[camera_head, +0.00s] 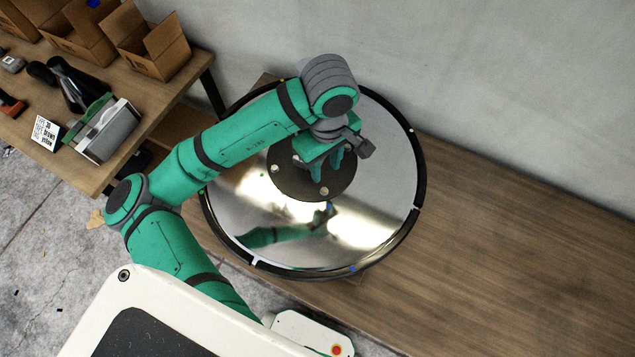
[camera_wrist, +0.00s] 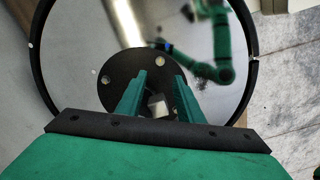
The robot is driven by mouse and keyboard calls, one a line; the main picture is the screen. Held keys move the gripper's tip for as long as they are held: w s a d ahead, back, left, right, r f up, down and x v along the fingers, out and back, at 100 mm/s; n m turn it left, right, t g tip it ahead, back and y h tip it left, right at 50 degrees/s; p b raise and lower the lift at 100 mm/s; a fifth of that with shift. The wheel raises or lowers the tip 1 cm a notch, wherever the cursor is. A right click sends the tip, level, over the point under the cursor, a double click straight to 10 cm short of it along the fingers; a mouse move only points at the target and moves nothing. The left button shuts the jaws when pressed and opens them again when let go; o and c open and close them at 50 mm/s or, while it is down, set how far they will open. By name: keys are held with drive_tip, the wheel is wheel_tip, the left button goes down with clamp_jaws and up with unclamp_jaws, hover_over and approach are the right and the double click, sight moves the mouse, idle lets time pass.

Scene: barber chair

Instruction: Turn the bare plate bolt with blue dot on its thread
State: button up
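A round, mirror-bright base disc with a black rim (camera_head: 413,207) lies flat, with a dark round plate (camera_head: 295,184) at its centre. A pale bolt head (camera_head: 324,191) sits near the plate's front edge; it shows in the wrist view too (camera_wrist: 160,61). A small blue mark lies just outside the plate beside this bolt. A second bolt (camera_head: 275,169) sits at the plate's left, also in the wrist view (camera_wrist: 105,78). My gripper (camera_wrist: 160,80) is over the plate, fingers apart. A small silver block (camera_wrist: 158,105) shows between the fingers. Contact cannot be told; threads are not visible.
The disc rests on a long wooden platform (camera_head: 520,220), clear at the right, with a grey wall (camera_head: 450,60) behind. A wooden table (camera_head: 150,120) at left holds cardboard boxes (camera_head: 150,42), a black bottle-like item and a metal holder. The rim carries small coloured dots.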

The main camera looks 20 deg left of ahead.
sight(324, 190)
wheel_tip(324, 190, down, 11)
drive_tip(key=shift+r, duration=0.1)
idle(0.5)
drive_tip(key=shift+c, duration=0.7)
clamp_jaws()
drive_tip(key=shift+a, duration=0.15)
